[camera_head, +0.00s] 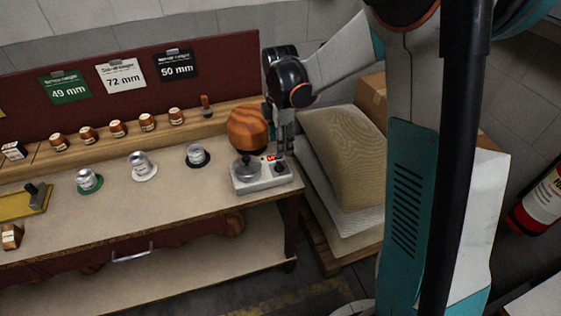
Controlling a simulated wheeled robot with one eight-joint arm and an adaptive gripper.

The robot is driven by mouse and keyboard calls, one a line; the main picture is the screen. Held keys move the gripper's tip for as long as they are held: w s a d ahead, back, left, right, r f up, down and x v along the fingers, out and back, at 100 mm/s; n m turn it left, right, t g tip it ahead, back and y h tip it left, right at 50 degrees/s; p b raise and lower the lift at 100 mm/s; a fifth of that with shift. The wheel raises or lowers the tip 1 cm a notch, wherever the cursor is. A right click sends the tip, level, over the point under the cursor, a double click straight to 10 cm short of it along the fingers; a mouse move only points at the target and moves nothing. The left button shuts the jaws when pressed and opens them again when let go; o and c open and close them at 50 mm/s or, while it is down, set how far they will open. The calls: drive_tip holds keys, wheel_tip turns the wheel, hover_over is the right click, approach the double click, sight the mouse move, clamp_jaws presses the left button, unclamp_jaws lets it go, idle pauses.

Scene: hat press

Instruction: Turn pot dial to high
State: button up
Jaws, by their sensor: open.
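A white-grey heater base (262,184) stands near the right end of the workbench. The dial's setting is too small to read. My gripper (285,152) points down just above and behind the dial, at the right edge of the base. It is open; whether a fingertip touches the dial cannot be told. A round wooden block (248,128) rises behind the pot, close to the left of my gripper.
Stacked sacks (342,150) lie right of the bench. The bench front is clear.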

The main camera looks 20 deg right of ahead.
sight(280, 163)
wheel_tip(280, 163, down, 9)
drive_tip(key=b, duration=0.2)
drive_tip(key=shift+r+b, duration=0.2)
drive_tip(key=shift+b, duration=0.1)
drive_tip(key=shift+c, duration=0.5)
drive_tip(key=c, duration=1)
